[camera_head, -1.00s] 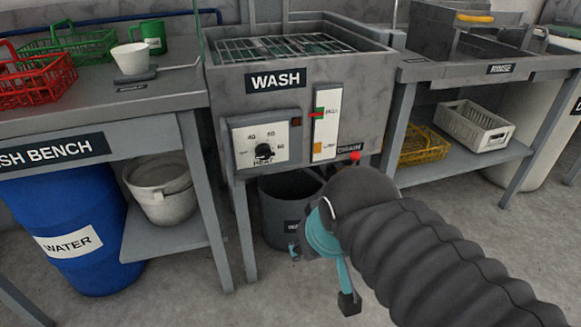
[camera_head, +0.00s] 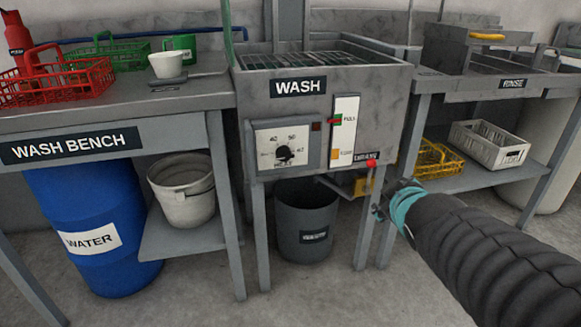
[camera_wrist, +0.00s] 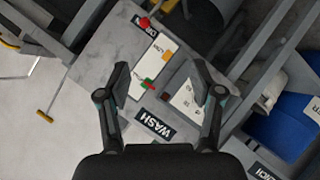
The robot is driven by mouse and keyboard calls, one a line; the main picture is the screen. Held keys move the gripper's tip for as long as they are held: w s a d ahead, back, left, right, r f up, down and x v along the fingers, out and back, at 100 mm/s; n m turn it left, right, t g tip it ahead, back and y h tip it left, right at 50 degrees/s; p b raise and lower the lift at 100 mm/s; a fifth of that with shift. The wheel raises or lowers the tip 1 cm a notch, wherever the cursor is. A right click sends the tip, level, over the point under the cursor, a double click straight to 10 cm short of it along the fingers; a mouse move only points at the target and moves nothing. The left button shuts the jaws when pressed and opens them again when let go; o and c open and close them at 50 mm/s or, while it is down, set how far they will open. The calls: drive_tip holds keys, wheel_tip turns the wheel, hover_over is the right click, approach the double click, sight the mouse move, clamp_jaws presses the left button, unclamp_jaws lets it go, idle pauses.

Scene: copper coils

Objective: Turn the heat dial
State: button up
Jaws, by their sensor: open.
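The black heat dial (camera_head: 284,153) sits on a white scale plate on the front of the grey wash tank (camera_head: 385,100), left of the level gauge. In the wrist view the white dial plate (camera_wrist: 187,101) is partly hidden behind my right-hand finger, and the knob cannot be made out. My gripper (camera_head: 378,208) is to the right of and below the dial in the head view, apart from it, beside the tank's right front leg. In the wrist view my gripper (camera_wrist: 162,78) has its two fingers spread wide with nothing between them.
A red-tipped drain handle (camera_head: 371,163) sticks out at the tank's lower right. A dark bucket (camera_head: 305,222) stands beneath the tank. The wash bench (camera_head: 120,150) is at left, the rinse bench (camera_head: 480,92) at right. The space before the dial looks clear.

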drive_tip(key=w+a+n+t+y+b, duration=0.3)
drive_tip(key=w+a+n+y, duration=0.15)
drive_tip(key=w+n, duration=0.35)
drive_tip(key=n+g+y+b, duration=0.1)
drive_tip(key=n+y+b, duration=0.1)
drive_tip(key=n+y, duration=0.65)
approach(287, 158)
drive_tip(key=shift+n+h, duration=0.45)
drive_tip(key=shift+h, duration=0.05)
drive_tip(key=x, duration=0.9)
drive_tip(key=shift+w+a+r, duration=0.1)
drive_tip(key=shift+a+r, duration=0.2)
drive_tip(key=shift+a, duration=0.05)
drive_tip(key=c, duration=1.1)
